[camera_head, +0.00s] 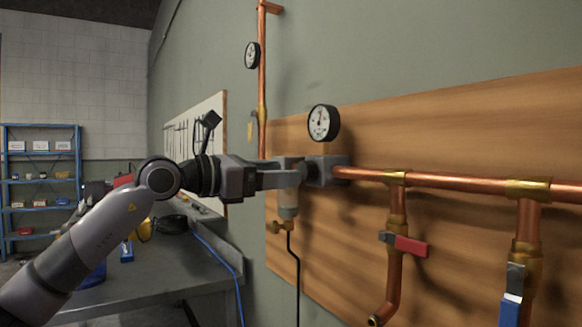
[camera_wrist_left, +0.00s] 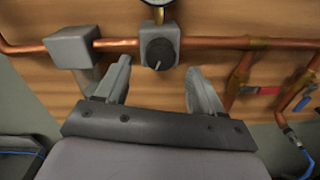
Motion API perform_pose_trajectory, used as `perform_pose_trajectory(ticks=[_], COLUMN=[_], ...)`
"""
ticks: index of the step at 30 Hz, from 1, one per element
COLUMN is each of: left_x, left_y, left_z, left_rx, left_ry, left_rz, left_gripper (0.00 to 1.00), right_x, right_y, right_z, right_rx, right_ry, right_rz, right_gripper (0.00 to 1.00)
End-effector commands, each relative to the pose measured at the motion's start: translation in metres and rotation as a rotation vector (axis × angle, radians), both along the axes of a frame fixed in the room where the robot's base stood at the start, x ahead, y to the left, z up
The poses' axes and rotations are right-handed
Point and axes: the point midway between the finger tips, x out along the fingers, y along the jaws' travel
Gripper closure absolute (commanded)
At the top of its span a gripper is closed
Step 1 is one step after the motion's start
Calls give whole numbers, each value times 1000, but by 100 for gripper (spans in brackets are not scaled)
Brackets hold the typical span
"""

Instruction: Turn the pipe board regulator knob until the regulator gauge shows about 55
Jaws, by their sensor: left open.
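The regulator is a grey block (camera_head: 327,172) on the copper pipe of the wooden board. Its round gauge (camera_head: 323,123) with a white face stands above it; the reading is too small to make out. The dark round knob (camera_wrist_left: 157,53) faces the camera in the left wrist view; in the head view my gripper hides it. My left gripper (camera_head: 299,174) is open in front of the regulator. In the left wrist view its fingers (camera_wrist_left: 158,70) stand to either side of the knob, with gaps and no visible contact. My right gripper is not in view.
A second grey block (camera_wrist_left: 72,47) with a hanging bowl (camera_head: 288,203) sits left of the regulator. A red-handled valve (camera_head: 408,245) and a blue-handled valve (camera_head: 511,311) hang to the right. Another gauge (camera_head: 252,55) is on the vertical pipe. A workbench (camera_head: 160,280) stands at left.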

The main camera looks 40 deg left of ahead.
Motion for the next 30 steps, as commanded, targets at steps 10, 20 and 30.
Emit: perform_pose_trajectory(ticks=[10, 20, 30], left_x=[28, 28, 28], left_y=[-13, -13, -13], left_z=[1, 0, 0], left_rx=[-2, -2, -15], left_ry=[-1, -1, 5], left_rz=[-1, -1, 0], left_gripper=[32, 62, 88], right_x=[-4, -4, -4], right_y=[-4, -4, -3], right_z=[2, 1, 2], right_rx=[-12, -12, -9], right_ry=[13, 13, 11], right_rz=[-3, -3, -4], right_gripper=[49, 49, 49])
